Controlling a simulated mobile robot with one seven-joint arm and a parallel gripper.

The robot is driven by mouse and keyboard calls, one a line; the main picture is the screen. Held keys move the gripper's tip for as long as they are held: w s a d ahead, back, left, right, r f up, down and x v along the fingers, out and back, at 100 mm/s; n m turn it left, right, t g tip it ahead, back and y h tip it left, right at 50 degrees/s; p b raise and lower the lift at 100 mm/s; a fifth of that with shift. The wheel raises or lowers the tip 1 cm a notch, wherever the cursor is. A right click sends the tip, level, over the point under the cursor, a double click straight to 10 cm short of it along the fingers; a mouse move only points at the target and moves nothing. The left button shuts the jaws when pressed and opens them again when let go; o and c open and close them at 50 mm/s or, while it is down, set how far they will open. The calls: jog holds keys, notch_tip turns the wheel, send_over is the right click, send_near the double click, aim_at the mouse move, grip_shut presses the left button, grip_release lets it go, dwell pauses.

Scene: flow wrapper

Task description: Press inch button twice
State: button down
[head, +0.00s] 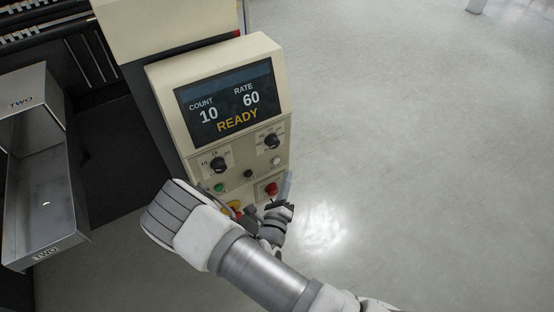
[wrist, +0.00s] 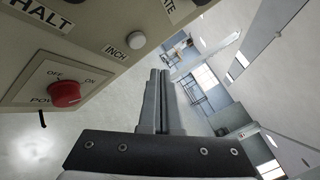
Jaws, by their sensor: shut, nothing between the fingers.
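The inch button is a small round white button (head: 278,160) low on the right of the cream control panel (head: 157,92). In the wrist view the button (wrist: 137,39) sits beside its "INCH" label (wrist: 115,50). My gripper (head: 288,174) is shut and empty, its fingers pointing up just below and right of the button in the head view. In the wrist view the gripper fingers (wrist: 160,73) are together, and their tips lie below and right of the button. No contact with the button shows. The display (head: 226,100) reads COUNT 10, RATE 60, READY.
A red power switch (head: 271,188) sits close below the inch button; the wrist view shows it too (wrist: 66,94). A green button (head: 219,187), a black button (head: 248,173) and two black dials are nearby. Metal trays (head: 45,205) stand at left. Open floor lies right.

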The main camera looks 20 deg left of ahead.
jog(key=shift+s+d, duration=0.6)
jog(key=shift+d, duration=0.15)
jog(key=shift+d, duration=0.1)
dwell(2.1)
